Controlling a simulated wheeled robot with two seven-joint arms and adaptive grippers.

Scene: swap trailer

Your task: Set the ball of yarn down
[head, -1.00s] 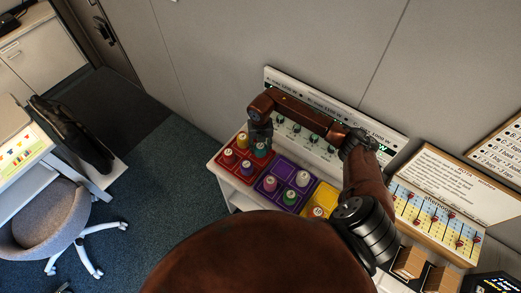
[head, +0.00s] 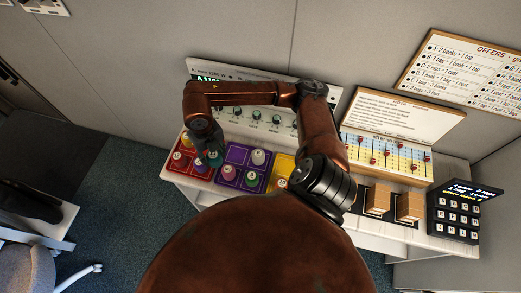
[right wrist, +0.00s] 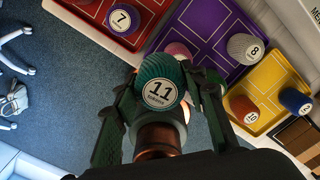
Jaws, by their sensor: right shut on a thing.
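My right gripper (head: 212,152) is shut on a teal ball of yarn (right wrist: 160,92) labelled 11, which sits between its fingers in the right wrist view. In the head view the ball (head: 214,159) shows just below the gripper, over the right part of the red tray (head: 186,172). I cannot tell whether it touches the tray. Yellow, red and purple balls are also in the red tray. The purple tray (head: 239,153) beside it holds a magenta ball (head: 229,172), a grey ball (head: 258,157) and a green ball (head: 252,178). My left gripper is out of view.
The yellow tray (right wrist: 268,108) has an orange ball (right wrist: 243,108) and a blue ball (right wrist: 295,100). A panel with knobs (head: 237,113) stands behind the trays. Wooden blocks (head: 378,200) and a keypad (head: 456,213) are to the right. Open floor lies left of the table.

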